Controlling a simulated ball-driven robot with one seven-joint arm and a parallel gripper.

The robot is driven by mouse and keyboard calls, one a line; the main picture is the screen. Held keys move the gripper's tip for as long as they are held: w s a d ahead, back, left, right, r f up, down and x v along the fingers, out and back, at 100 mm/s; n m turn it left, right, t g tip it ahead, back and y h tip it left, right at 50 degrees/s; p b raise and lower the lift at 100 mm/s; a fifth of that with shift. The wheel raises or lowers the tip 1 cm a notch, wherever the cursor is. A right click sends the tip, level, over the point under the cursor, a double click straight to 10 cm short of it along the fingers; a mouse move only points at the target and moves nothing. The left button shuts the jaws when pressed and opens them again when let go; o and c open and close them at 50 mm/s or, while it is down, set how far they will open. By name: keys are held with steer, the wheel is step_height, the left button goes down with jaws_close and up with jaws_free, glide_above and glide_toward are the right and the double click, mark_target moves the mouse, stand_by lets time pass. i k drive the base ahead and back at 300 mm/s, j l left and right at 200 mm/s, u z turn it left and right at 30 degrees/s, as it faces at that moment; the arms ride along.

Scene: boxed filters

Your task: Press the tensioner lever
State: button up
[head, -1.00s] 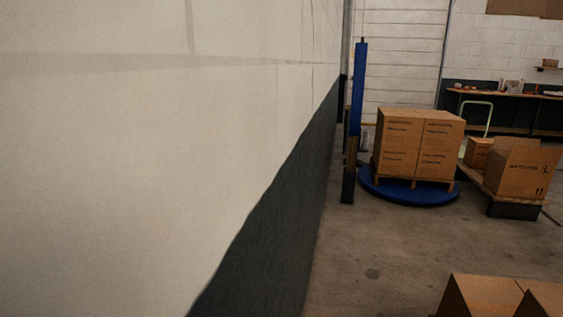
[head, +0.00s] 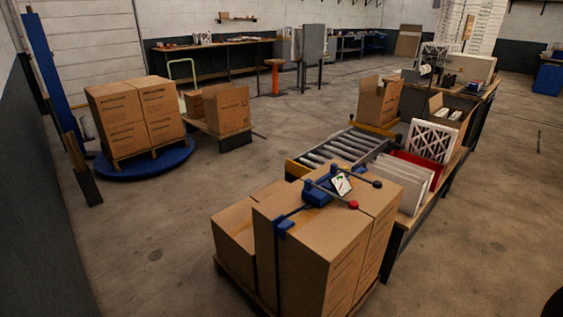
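A blue strapping tensioner (head: 318,194) sits on top of the stacked cartons (head: 318,245) in the lower middle of the head view. It carries a small light display panel (head: 342,184). Two thin arms reach out to its right, one ending in a red knob (head: 353,204) and one in a dark knob (head: 377,184). I cannot tell for sure which is the lever. A dark strap (head: 277,265) runs down the front carton from a blue piece (head: 284,225) at its top edge. My gripper is not in view.
A roller conveyor (head: 345,148) and a bench with white filters (head: 430,140) stand behind and right of the cartons. A pallet of boxes (head: 135,113) on a blue turntable (head: 143,168) stands left, beside a blue mast (head: 48,66). Floor (head: 150,240) left of the cartons is clear.

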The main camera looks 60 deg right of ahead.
mark_target(378, 184)
steer(key=z, duration=1.6)
